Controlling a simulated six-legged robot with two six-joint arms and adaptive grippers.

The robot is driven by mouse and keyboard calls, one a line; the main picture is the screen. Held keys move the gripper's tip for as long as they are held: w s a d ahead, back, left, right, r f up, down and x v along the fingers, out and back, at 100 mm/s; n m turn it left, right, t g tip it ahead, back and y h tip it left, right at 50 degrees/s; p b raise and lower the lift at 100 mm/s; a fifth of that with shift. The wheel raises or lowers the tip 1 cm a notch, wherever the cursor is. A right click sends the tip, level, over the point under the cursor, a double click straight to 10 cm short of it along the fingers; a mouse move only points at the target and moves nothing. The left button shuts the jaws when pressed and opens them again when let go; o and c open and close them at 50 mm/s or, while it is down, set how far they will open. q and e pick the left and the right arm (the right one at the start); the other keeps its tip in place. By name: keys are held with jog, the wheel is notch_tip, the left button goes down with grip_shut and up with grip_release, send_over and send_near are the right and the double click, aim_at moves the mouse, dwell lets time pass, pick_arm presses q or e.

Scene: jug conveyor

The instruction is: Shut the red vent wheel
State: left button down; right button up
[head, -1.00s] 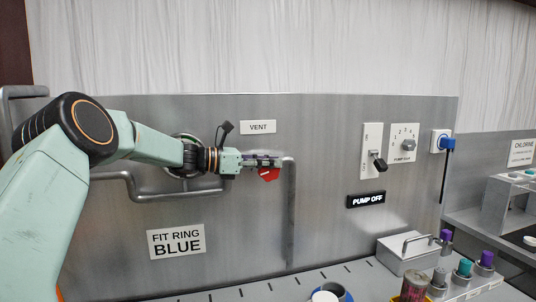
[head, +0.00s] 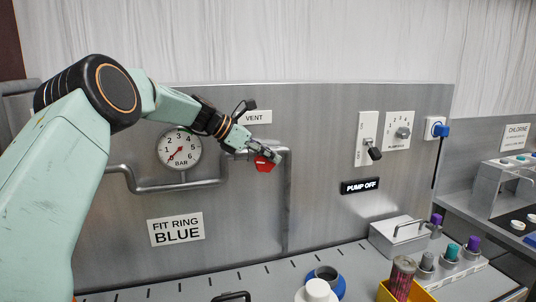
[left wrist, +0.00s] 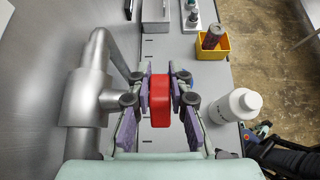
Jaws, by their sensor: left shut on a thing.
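The red vent wheel (head: 264,164) is on the grey pipe below the VENT label (head: 257,116). My left gripper (head: 268,153) reaches it from the upper left in the head view. In the left wrist view the red wheel (left wrist: 161,101) stands between the two purple-padded fingers of my left gripper (left wrist: 159,98), which are shut on its sides. The pipe fitting (left wrist: 90,98) is just left of the fingers there. The far part of the wheel is hidden by the fingers in the head view. My right gripper is not in view.
A pressure gauge (head: 180,148) is left of the wheel. Below stand a blue ring (head: 327,279), a white bottle (left wrist: 236,105) and a yellow bin (head: 408,291).

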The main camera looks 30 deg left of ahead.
pick_arm(q)
jog(key=shift+d+f, duration=0.1)
jog(key=shift+f, duration=0.15)
jog(key=c, duration=1.6)
grip_release()
jog(key=shift+o, duration=0.4)
jog(key=shift+w, duration=0.15)
jog(key=shift+r, duration=0.1)
jog(key=v, duration=1.2)
jog(key=shift+w, duration=0.15)
